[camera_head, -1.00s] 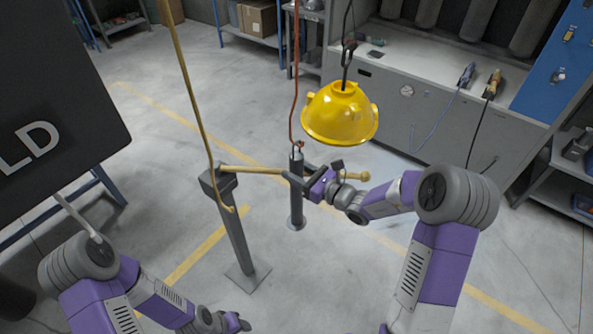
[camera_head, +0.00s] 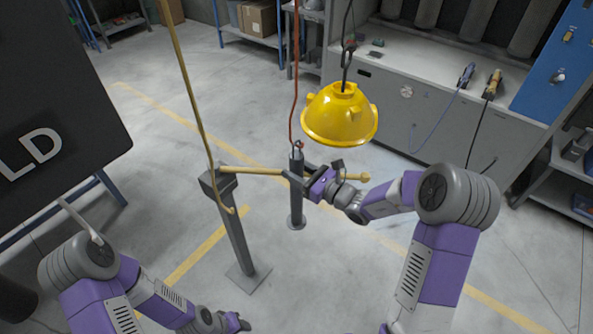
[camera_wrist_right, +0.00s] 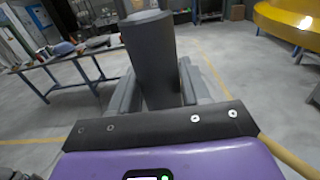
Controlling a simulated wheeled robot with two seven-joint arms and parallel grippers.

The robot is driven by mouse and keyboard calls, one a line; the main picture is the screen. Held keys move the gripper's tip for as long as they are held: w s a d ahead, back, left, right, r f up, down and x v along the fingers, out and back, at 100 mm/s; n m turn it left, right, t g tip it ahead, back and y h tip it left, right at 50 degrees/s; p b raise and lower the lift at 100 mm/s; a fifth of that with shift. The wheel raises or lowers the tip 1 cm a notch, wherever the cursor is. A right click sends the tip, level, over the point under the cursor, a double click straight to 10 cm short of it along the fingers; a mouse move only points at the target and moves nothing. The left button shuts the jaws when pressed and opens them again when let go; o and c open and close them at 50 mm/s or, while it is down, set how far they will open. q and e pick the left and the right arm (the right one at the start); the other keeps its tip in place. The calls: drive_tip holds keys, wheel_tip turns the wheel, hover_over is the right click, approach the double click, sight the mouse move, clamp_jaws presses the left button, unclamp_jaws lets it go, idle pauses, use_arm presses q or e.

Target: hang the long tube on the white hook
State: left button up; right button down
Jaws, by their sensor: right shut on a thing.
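The long tube (camera_head: 297,190) is a dark grey cylinder, upright, with a wider round rim at its lower end. My right gripper (camera_head: 312,184) is shut on its upper part; the dark cylinder also shows between the fingers in the right wrist view (camera_wrist_right: 153,60). A red cord (camera_head: 295,80) comes down to a small hook at the tube's top; I cannot tell whether it is engaged. No hook that looks clearly white shows. My left gripper (camera_head: 236,324) is low near the bottom edge, away from the tube, its jaws unclear.
A yellow hood (camera_head: 341,112) hangs on a black cord above my right gripper. A grey post (camera_head: 238,235) carries a tan horizontal rod (camera_head: 258,171) passing close behind the tube. A tan cord (camera_head: 187,85) ends in a hook beside the post. A black sign (camera_head: 60,90) is at left.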

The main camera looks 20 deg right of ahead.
drive_tip(key=shift+r+p, duration=0.65)
drive_tip(key=shift+r, duration=0.6)
drive_tip(key=shift+v, duration=1.8)
approach(302, 168)
drive_tip(key=shift+v, duration=0.85)
drive_tip(key=shift+w+r, duration=0.1)
